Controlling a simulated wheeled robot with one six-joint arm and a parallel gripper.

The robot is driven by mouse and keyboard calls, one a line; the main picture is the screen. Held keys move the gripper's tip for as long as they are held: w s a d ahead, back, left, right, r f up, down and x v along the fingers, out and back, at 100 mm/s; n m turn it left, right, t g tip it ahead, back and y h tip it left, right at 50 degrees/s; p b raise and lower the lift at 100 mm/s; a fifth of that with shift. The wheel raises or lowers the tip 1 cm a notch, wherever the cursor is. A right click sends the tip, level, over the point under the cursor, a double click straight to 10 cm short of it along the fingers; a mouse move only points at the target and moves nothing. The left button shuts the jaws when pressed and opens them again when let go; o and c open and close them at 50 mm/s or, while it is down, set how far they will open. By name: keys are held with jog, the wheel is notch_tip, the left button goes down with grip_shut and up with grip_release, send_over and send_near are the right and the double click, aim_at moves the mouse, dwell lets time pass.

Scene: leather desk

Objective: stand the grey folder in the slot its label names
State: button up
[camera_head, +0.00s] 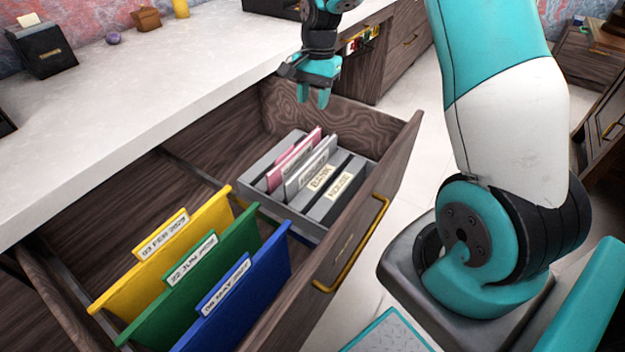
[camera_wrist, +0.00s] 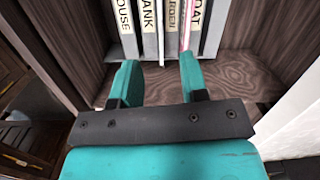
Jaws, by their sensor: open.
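The grey folder (camera_head: 318,160) stands upright in the grey slotted rack (camera_head: 312,228) inside the open drawer. Its tab label is too small to read. A pink folder (camera_head: 292,158) stands just behind it. Slot labels BANK (camera_head: 320,178) and HOUSE (camera_head: 340,186) show in front. A thin pale edge, likely the grey folder's (camera_wrist: 160,40), shows between BANK and GARDEN. My gripper (camera_head: 313,97) is open and empty, above and behind the rack, apart from the folders.
Yellow (camera_head: 160,262), green (camera_head: 195,275) and blue (camera_head: 240,300) hanging folders fill the drawer's near part. The wooden drawer front (camera_head: 385,170) has a brass handle (camera_head: 350,255). The pale desktop (camera_head: 130,95) lies left, mostly clear.

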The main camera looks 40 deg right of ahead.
notch_tip(320, 180, down, 3)
jog(key=d+m, duration=0.2)
jog(key=d, duration=0.1)
jog(key=b, duration=0.2)
send_near(313, 156)
notch_tip(313, 156, down, 5)
jog(key=f, duration=0.3)
jog(key=a+f+b, duration=0.1)
jog(key=f, duration=0.1)
jog(key=shift+s+a+f, duration=0.1)
jog(key=shift+f, duration=0.3)
grip_shut()
